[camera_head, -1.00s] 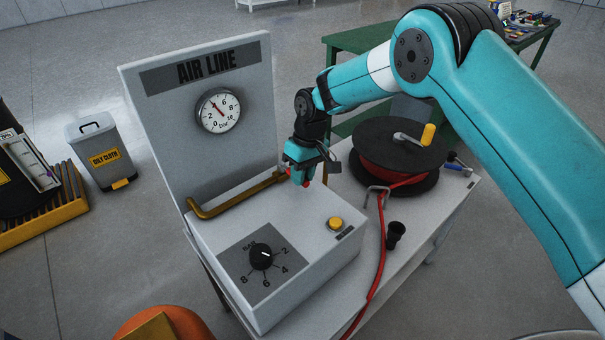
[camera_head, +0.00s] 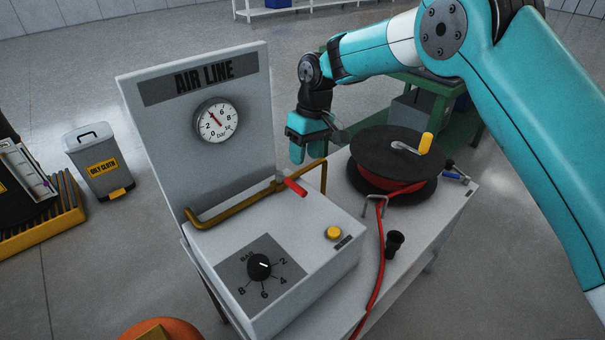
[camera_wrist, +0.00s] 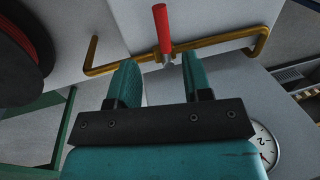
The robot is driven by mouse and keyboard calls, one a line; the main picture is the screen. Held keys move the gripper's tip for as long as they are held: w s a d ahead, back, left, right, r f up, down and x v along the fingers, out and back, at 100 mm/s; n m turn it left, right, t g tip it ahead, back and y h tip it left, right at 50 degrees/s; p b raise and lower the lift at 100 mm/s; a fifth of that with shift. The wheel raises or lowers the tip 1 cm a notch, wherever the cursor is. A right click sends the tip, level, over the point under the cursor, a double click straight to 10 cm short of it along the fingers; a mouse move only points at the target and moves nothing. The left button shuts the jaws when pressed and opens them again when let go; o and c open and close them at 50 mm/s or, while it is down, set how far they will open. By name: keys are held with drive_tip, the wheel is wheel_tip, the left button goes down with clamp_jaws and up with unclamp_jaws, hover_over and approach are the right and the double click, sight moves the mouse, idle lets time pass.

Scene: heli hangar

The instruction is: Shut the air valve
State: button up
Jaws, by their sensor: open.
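The air valve's red lever (camera_head: 296,187) sits on a brass pipe (camera_head: 235,205) along the back of the grey air line box. It lies crosswise to the pipe. In the wrist view the red lever (camera_wrist: 161,28) also stands across the brass pipe (camera_wrist: 215,39), beyond my fingertips. My gripper (camera_head: 309,155) is open and empty, above and behind the lever, apart from it. In the wrist view my gripper (camera_wrist: 159,62) shows a clear gap between its teal fingers, in line with the valve. The pressure gauge (camera_head: 217,120) has its needle near 4.
The box carries a black bar knob (camera_head: 259,266) and a yellow button (camera_head: 333,232). A hose reel (camera_head: 395,160) with red hose stands close on the right. A tall AIR LINE panel (camera_head: 160,130) rises behind the box. An oily cloth bin (camera_head: 100,165) is at left.

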wheel_tip(320, 180, up, 9)
drive_tip(key=w+d+p, duration=0.1)
drive_tip(key=shift+d+f, duration=0.15)
drive_tip(key=shift+f, duration=0.05)
drive_tip(key=s+d+r+p, duration=0.2)
drive_tip(key=s+r, duration=0.5)
drive_tip(key=r, duration=0.1)
drive_tip(key=s+d+r+y+p, duration=0.1)
drive_tip(key=s+d, duration=0.3)
drive_tip(key=s, duration=1)
drive_tip(key=s+d+r+m+t+y+p, duration=0.1)
drive_tip(key=s+d+r+p, duration=0.1)
drive_tip(key=s, duration=1.1)
drive_tip(key=shift+s+d+r, duration=0.4)
drive_tip(key=shift+d+r, duration=0.3)
drive_tip(key=shift+d, duration=0.35)
